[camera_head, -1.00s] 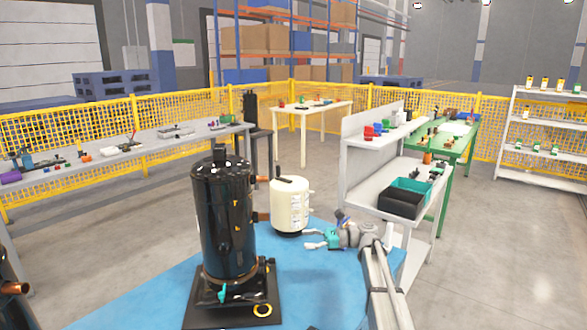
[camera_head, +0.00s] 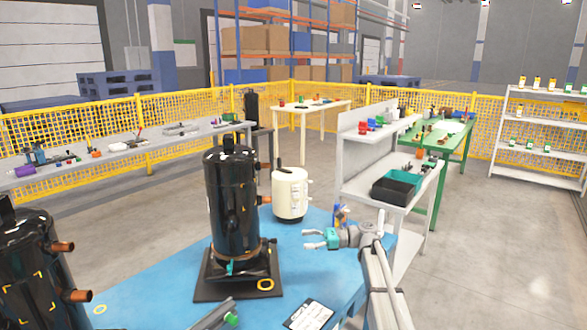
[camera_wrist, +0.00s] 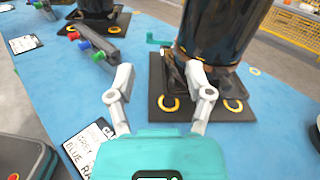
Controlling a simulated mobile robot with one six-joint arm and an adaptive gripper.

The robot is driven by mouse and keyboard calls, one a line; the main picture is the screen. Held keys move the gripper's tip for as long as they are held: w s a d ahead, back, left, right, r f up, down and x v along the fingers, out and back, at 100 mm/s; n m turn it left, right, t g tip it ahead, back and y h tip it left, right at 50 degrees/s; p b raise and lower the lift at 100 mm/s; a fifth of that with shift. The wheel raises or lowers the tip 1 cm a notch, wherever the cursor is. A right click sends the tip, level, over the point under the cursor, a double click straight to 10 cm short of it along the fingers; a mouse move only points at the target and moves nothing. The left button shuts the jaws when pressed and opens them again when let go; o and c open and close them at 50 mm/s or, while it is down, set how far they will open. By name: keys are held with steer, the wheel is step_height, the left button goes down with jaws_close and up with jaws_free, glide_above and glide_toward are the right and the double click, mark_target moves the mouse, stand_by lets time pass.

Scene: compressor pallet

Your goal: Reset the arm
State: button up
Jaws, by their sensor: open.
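My gripper (camera_head: 307,239) is out over the blue pallet surface (camera_head: 330,262) in the head view, right of the middle black compressor (camera_head: 232,205). Its two grey fingers are spread with nothing between them. In the wrist view the open fingers (camera_wrist: 158,78) point toward a black base plate (camera_wrist: 228,106) under a dark cylinder (camera_wrist: 215,30), with a visible gap. The arm is bent at the elbow at the lower right of the head view.
A cream tank (camera_head: 290,195) stands behind my gripper. Another black compressor (camera_head: 38,270) is at the lower left. A printed card (camera_head: 310,315) lies near the front edge. A grey cart (camera_head: 365,195) with bins is at the right. Floor farther right is clear.

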steer(key=s+f+n+h, duration=0.2)
steer(key=s+f+h, duration=0.1)
steer(key=s+f, duration=0.1)
steer(key=s+d+f+n+t+h, duration=0.1)
steer(key=s+f+n+h, duration=0.2)
steer(key=s+f, duration=0.2)
steer(key=s+d+f+n+h, duration=0.1)
steer(key=s+f+n+h, duration=0.1)
steer(key=s+f+h, duration=0.1)
steer(key=shift+s+f+h, duration=0.15)
steer(key=shift+s+f, duration=0.3)
steer(key=shift+s, duration=0.15)
steer(key=shift+s+f+h, duration=0.15)
steer(key=shift+s+f, duration=0.25)
steer(key=shift+s, duration=0.2)
steer(key=s+d+f+n+t+h, duration=0.1)
steer(key=s+d+f+n+h, duration=0.4)
steer(key=s+d+n+h, duration=0.4)
steer(key=s+d+f+b, duration=0.1)
steer(key=s+f+b, duration=0.3)
steer(key=f+b, duration=0.6)
step_height(320, 180, up, 28)
steer(key=p, duration=2.7)
steer(key=shift+d+f+m+y, duration=0.15)
steer(key=shift+f+m+y, duration=0.15)
steer(key=shift+m, duration=0.1)
